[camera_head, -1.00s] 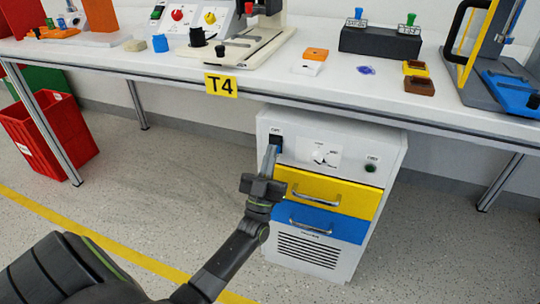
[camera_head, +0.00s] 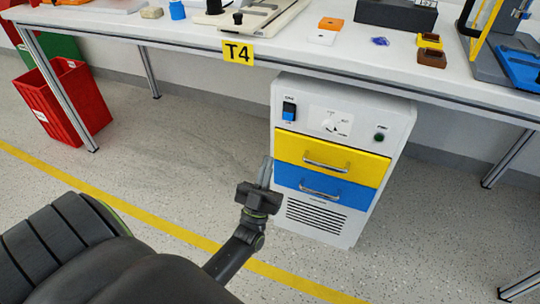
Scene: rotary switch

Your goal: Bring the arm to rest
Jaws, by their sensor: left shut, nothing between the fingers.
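My left arm comes in from the lower left. Its gripper (camera_head: 265,172) is shut and empty, fingers pointing up, in front of the left edge of the white cabinet (camera_head: 397,118) in the picture. It appears apart from the cabinet. The cabinet's top panel has a black and blue rocker switch (camera_head: 289,111), a white rotary switch (camera_head: 330,125) and a green button (camera_head: 379,138). Below are a shut yellow drawer (camera_head: 345,160) and a shut blue drawer (camera_head: 335,190). My right gripper is not in view.
The white table (camera_head: 290,45) with the T4 label (camera_head: 238,52) stands above the cabinet and bears several items. Table legs (camera_head: 55,85) and a red bin (camera_head: 75,100) are at the left. The floor (camera_head: 180,150) left of the cabinet is clear.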

